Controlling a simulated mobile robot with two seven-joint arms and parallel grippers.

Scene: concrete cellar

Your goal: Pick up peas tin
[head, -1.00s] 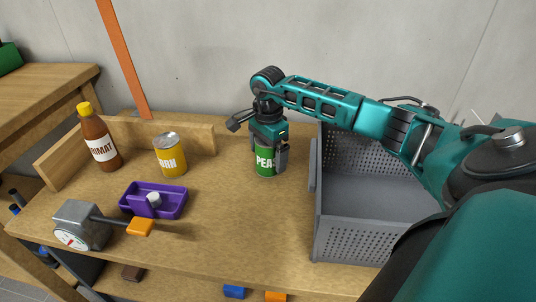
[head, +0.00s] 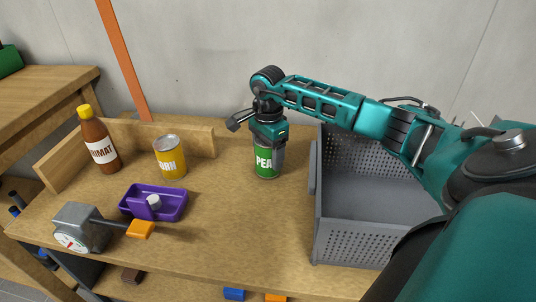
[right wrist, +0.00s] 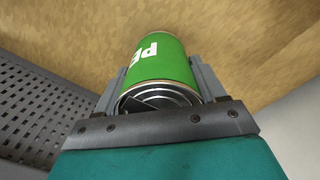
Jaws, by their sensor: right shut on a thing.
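The green peas tin (head: 265,162) stands upright on the wooden bench, left of the grey crate. Its white label letters show in part. My right gripper (head: 267,146) comes down on it from above and is shut on its upper part. In the right wrist view the tin (right wrist: 160,60) sits between the two fingers (right wrist: 160,85), with its metal end toward the palm. In the head view I cannot tell any gap between tin and bench. My left gripper is not in view.
The grey perforated crate (head: 360,238) stands close to the right of the tin. To the left are a yellow tin (head: 170,158), a brown sauce bottle (head: 102,150), a purple tray (head: 170,205) and a dial gauge (head: 80,228) with an orange-ended arm. The bench front centre is clear.

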